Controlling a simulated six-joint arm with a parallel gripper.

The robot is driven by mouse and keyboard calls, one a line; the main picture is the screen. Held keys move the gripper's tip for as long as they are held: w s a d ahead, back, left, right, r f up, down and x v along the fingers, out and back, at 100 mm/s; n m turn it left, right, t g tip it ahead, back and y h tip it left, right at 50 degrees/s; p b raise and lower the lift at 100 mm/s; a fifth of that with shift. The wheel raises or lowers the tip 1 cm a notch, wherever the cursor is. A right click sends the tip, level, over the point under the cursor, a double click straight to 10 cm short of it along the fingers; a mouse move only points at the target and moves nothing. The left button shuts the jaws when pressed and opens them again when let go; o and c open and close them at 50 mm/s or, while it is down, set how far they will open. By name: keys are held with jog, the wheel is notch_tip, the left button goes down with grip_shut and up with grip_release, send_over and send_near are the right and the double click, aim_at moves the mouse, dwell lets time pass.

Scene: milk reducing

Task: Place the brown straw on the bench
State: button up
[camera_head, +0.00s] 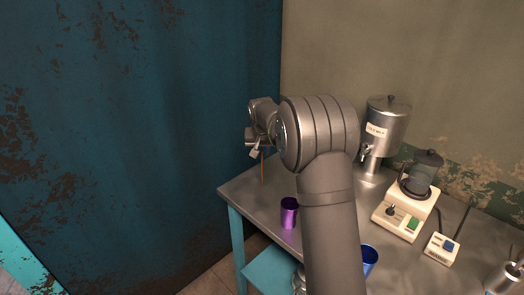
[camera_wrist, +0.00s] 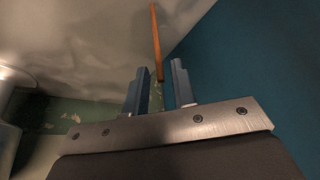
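The brown straw (camera_head: 262,167) stands close to upright below my gripper (camera_head: 255,148), over the back left of the grey metal bench (camera_head: 240,190). Its lower end looks at or very near the bench top; I cannot tell if it touches. In the wrist view the straw (camera_wrist: 156,42) runs away from my gripper (camera_wrist: 160,68), its near end between the two fingertips. The fingers are apart, with a visible gap on each side of the straw, so my gripper looks open and not clamped on it.
A purple cup (camera_head: 289,213) stands near the bench's front left edge. A blue cup (camera_head: 369,260) is partly hidden by my arm. A steel dispenser (camera_head: 386,125), a blender-like machine (camera_head: 405,210) and a small switch box (camera_head: 441,249) stand right. A blue wall (camera_head: 150,130) is at left.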

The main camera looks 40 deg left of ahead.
jog(key=v, duration=1.2)
jog(key=shift+r, duration=0.15)
jog(key=x, duration=1.2)
jog(key=shift+f, duration=0.35)
jog(key=shift+r, duration=2.25)
